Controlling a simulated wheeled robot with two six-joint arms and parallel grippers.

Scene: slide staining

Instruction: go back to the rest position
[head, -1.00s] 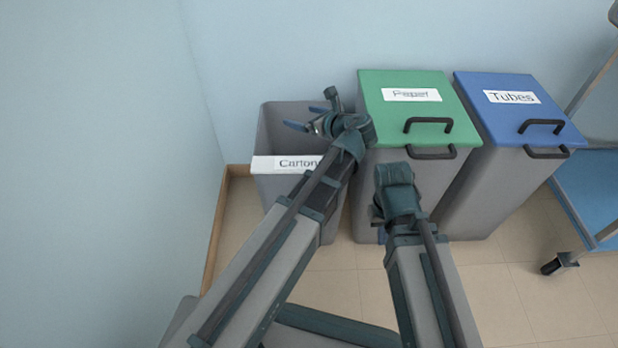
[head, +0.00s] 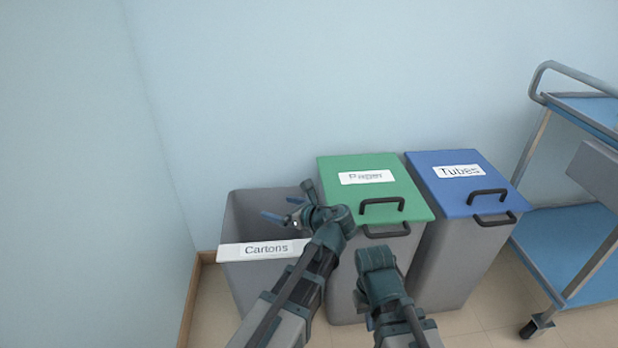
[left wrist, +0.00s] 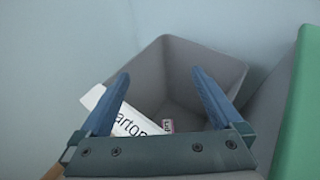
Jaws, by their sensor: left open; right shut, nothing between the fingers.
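My left gripper (head: 283,219) is over the open top of the grey bin labelled Cartons (head: 240,275). Its blue fingers are spread apart with nothing between them, as the left wrist view (left wrist: 160,82) shows. In that view the fingers point into the open bin (left wrist: 190,60).
The Paper bin with a green lid (head: 345,198) and the Tubes bin with a blue lid (head: 440,195) stand to the right, both closed. A blue-shelved trolley (head: 570,250) is at the far right. A wall is close on the left.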

